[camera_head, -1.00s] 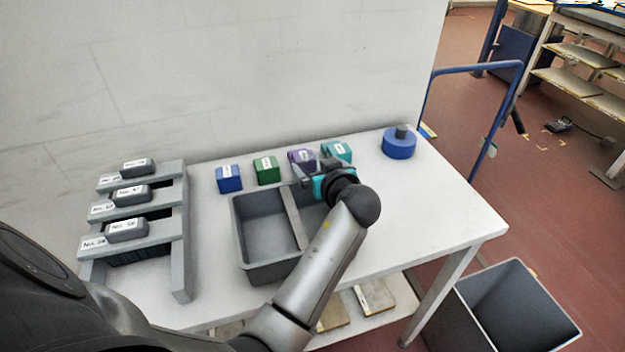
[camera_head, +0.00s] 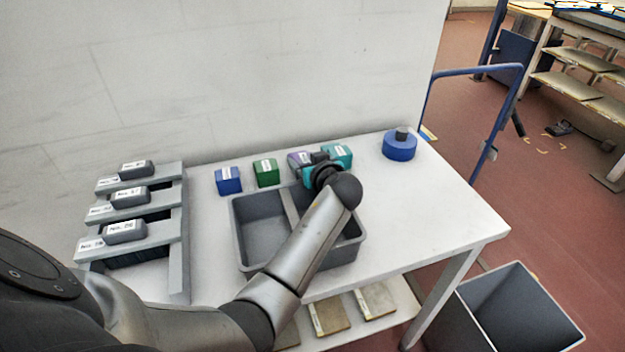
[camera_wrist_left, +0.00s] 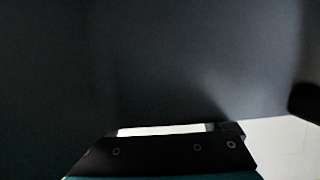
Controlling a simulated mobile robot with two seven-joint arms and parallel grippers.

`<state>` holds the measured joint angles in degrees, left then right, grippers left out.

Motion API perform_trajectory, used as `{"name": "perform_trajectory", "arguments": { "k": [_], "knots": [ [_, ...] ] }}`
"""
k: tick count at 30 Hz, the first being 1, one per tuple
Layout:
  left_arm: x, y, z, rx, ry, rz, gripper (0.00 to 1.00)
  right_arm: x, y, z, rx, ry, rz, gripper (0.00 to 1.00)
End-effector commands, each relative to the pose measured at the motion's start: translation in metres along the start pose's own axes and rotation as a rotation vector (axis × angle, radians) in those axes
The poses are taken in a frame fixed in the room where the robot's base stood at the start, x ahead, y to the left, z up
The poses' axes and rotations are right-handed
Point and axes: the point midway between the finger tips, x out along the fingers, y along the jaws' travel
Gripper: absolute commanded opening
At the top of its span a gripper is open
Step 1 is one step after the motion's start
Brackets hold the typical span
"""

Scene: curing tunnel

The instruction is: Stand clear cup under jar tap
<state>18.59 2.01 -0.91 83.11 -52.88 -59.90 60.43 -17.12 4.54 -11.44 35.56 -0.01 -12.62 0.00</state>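I see no clear cup and no jar with a tap in these views. My left gripper (camera_head: 311,166) is over the back edge of the grey two-part bin, close to the purple block (camera_head: 296,158) and the teal block (camera_head: 338,154). My own wrist hides its fingertips, so I cannot tell whether it is open or touches a block. In the left wrist view a dark surface (camera_wrist_left: 160,60) fills most of the picture, above a black plate with small round holes. My right gripper is not in view.
The grey bin (camera_head: 238,229) stands mid-table. A blue block (camera_head: 228,181) and a green block (camera_head: 266,172) stand behind it. A grey rack (camera_head: 180,240) with labelled blocks is at left. A blue round object (camera_head: 399,148) stands back right. The table's right side is clear.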

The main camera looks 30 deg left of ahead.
Motion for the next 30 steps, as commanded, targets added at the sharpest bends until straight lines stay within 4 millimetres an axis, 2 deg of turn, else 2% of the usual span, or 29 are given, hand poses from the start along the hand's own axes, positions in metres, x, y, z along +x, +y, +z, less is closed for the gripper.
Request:
{"name": "perform_trajectory", "arguments": {
  "k": [2,16,23,30],
  "knots": [
    [0.000,0.000,0.000,0.000,0.000,0.000,0.74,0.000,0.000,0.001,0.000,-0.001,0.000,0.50],
    [0.000,0.000,0.000,0.000,0.000,0.000,0.21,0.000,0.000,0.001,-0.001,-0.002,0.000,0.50],
    [-0.001,0.000,-0.002,-0.001,0.000,0.000,0.21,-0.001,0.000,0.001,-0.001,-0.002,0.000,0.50],
    [-0.011,0.000,-0.026,-0.004,0.002,0.000,0.21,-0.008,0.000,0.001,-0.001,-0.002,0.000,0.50]
  ]
}}
